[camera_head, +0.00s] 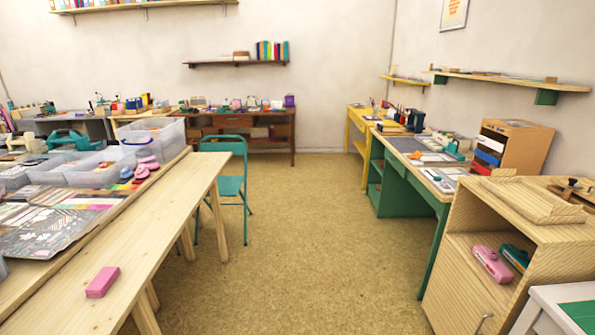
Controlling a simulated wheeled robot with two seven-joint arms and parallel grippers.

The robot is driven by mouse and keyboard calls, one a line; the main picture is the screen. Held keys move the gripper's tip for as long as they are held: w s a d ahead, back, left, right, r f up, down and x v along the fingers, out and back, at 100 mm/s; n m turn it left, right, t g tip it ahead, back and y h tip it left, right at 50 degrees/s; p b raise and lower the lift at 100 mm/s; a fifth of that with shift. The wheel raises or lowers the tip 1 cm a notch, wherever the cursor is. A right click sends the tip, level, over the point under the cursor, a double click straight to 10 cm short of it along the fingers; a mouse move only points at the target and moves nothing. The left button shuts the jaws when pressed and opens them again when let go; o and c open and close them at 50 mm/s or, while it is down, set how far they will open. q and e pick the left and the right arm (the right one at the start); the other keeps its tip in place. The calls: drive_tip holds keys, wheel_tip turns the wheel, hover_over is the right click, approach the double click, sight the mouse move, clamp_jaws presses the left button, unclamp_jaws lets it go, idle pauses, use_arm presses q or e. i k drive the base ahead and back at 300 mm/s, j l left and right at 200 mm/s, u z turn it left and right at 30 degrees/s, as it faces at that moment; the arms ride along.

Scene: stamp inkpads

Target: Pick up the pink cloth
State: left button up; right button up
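A pink, block-shaped thing (102,282) lies alone on the near end of the light wooden bench (150,235) at the left. It may be the pink cloth, but its shape looks like a small brick and I cannot tell its material. Several pink pieces (146,167) lie farther back on the left table. A long pink object (492,264) sits on the shelf of the wooden cabinet at the right. No clearly cloth-like pink thing shows. Neither of my grippers is in view.
A teal folding chair (230,172) stands beyond the bench's far end. Clear plastic bins (110,165) crowd the left table. A green desk (400,190) and a wooden cabinet (465,290) line the right side. The brown floor (300,250) between is clear.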

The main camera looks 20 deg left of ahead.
sight(99, 285)
drive_tip(key=i+u, duration=0.75)
drive_tip(key=i+l+u, duration=0.25)
drive_tip(key=i+u, duration=0.15)
drive_tip(key=i, duration=0.15)
